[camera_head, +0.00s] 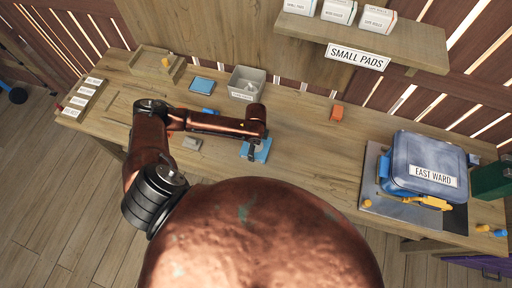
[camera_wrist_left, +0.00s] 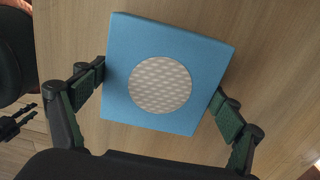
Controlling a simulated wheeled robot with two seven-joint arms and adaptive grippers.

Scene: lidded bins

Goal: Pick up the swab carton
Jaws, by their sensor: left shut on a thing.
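My left gripper (camera_head: 254,151) is low over the middle of the workbench, with its arm coming in from the left. It is shut on a blue square carton (camera_head: 263,153). The same blue carton (camera_wrist_left: 205,55) fills the middle of the left wrist view, with a round pale patterned patch on its face. One finger is against its left side and the other against its right side. No lettering shows on this face, so I cannot read whether it is the swab carton. Wooden bench surface shows around it; any gap below it cannot be told. My right gripper is out of view.
A blue EAST WARD case (camera_head: 418,150) stands right. A shelf (camera_head: 400,40) overhangs the back.

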